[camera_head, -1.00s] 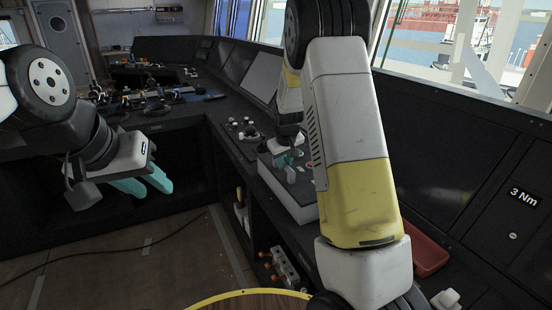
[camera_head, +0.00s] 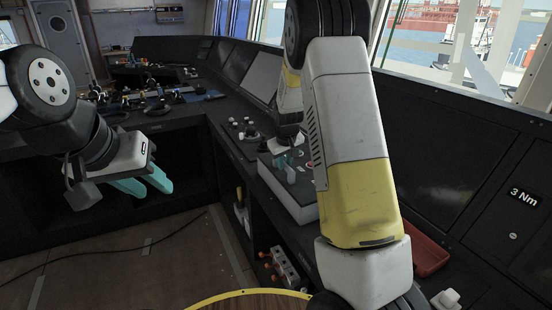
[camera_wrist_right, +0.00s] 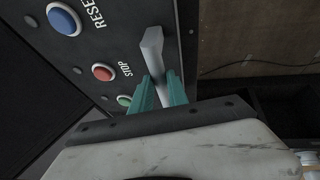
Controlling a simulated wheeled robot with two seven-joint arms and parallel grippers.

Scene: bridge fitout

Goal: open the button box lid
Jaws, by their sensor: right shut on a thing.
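The button box (camera_head: 298,208) is a grey box with a dark button-bearing top on the console, partly hidden behind my right arm. In the right wrist view its dark panel (camera_wrist_right: 128,38) carries a blue RESET button (camera_wrist_right: 64,19), a red STOP button (camera_wrist_right: 103,72) and a green button (camera_wrist_right: 124,100). A pale grey bar-like handle (camera_wrist_right: 152,45) stands at the panel's edge. My right gripper (camera_wrist_right: 161,88) has its teal fingers shut on this handle; in the head view it is above the box. My left gripper (camera_head: 146,186) is open and empty, away from the box at left.
A red tray (camera_head: 430,257) lies on the console right of my right arm. A control panel (camera_head: 243,135) with knobs is beyond the box. A shelf below holds a block with orange knobs (camera_head: 284,266). The floor at left is mostly clear.

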